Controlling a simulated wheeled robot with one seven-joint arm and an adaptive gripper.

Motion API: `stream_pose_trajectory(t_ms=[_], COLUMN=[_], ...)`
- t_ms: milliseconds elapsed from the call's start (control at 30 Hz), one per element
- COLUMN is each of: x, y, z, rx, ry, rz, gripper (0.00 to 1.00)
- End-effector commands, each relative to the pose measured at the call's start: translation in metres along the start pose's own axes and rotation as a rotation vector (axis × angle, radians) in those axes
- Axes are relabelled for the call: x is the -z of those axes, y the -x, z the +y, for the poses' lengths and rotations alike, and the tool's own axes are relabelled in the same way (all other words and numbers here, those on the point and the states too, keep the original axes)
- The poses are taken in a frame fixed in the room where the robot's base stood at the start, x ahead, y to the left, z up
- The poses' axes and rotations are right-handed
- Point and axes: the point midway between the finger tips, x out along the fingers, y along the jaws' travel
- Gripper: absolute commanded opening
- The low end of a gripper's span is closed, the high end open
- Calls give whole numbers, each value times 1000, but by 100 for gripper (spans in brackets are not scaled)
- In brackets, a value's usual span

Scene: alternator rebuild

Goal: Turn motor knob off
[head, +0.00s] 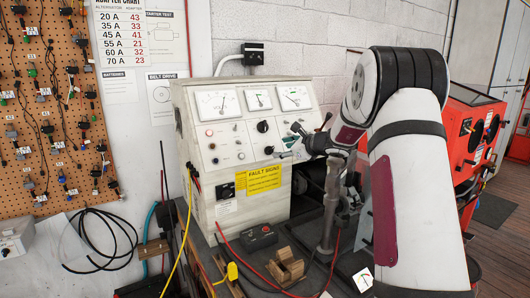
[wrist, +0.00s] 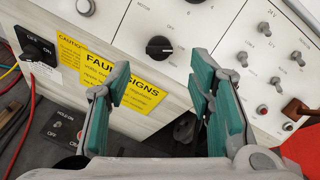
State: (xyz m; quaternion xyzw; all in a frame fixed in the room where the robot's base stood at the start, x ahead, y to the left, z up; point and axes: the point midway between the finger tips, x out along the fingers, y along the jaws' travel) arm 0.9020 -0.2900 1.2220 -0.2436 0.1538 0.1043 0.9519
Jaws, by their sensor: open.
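A round black knob (wrist: 158,48) sits on the cream panel of the test bench, with an "OFF" mark just above it and a "MOTOR" label to its upper left. Its pale pointer line lies roughly sideways, toward the right. In the head view the knob (head: 268,150) shows just left of my gripper (head: 287,149). In the wrist view my gripper (wrist: 160,92) is open and empty. Its teal-padded fingers stand to either side of and below the knob in the picture, with no visible contact.
The bench (head: 208,158) carries gauges, toggles and another black knob (head: 262,126). A yellow "Fault Signs" label (wrist: 105,70) is below left of the knob. A black switch (wrist: 36,47), cables and a dark box (head: 259,237) lie nearby. A red machine (head: 467,125) stands right.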

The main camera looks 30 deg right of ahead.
Motion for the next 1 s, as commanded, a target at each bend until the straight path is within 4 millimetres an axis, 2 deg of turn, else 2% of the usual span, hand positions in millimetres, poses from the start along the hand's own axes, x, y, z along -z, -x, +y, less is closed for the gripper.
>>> stream_pose_trajectory(t_ms=[200,400,767,1000], x=[-1,-1,-1,-1], y=[-34,-56,-62,-62], z=[2,2,2,2], rx=[-4,-3,-3,-3], ry=[4,4,5,4], rz=[0,-1,0,0], gripper=[48,48,48,0])
